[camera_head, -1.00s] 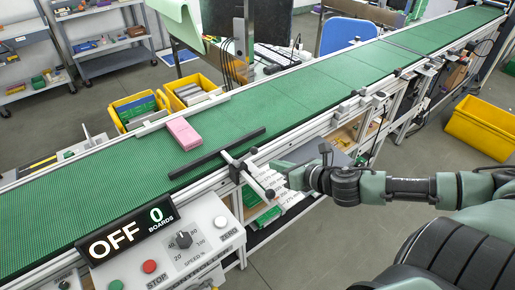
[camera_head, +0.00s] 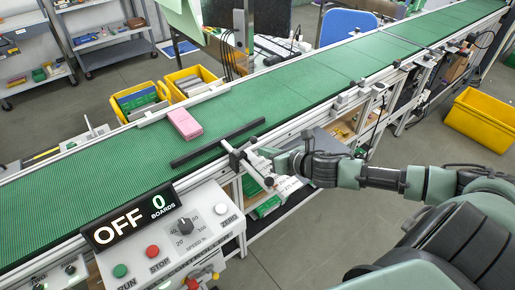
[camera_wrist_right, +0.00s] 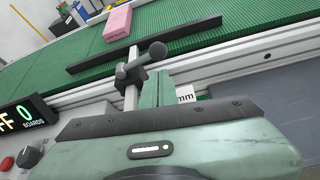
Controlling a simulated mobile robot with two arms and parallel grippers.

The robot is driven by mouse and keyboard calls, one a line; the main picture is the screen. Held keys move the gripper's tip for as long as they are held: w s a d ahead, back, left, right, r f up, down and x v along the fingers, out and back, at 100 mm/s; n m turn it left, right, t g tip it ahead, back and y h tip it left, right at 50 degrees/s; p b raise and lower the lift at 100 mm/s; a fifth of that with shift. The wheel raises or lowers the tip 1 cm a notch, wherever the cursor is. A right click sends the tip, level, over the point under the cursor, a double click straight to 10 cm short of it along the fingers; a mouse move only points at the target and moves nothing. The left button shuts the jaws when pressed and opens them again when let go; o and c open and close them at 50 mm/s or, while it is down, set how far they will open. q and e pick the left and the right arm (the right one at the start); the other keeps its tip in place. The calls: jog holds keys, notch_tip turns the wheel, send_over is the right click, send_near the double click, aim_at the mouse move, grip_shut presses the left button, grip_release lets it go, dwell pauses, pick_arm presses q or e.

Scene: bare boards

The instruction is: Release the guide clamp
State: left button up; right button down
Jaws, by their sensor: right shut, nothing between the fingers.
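The guide clamp (camera_head: 238,158) is a dark block with a lever and round knobs at the conveyor's near rail. It holds a rod to the long black guide bar (camera_head: 205,146) lying across the green belt. In the right wrist view the clamp (camera_wrist_right: 131,73) is just ahead, with a black ball knob (camera_wrist_right: 157,50). My right gripper (camera_head: 270,154) is shut and empty, right beside the clamp. In the wrist view its green fingers (camera_wrist_right: 158,80) are close to the clamp; I cannot tell whether they touch. My left gripper is not in view.
The controller (camera_head: 170,240) at the front left has a display (camera_head: 128,216) reading OFF and 0 boards. Yellow bins (camera_head: 140,100) stand behind the conveyor; another yellow bin (camera_head: 482,120) is at right.

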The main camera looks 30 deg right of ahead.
aim_at(245, 145)
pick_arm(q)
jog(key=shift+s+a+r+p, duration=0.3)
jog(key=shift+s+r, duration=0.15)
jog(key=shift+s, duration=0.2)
pick_arm(e)
jog(key=shift+x, duration=2.2)
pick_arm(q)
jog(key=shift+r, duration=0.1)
pick_arm(e)
jog(key=shift+d+r, duration=0.1)
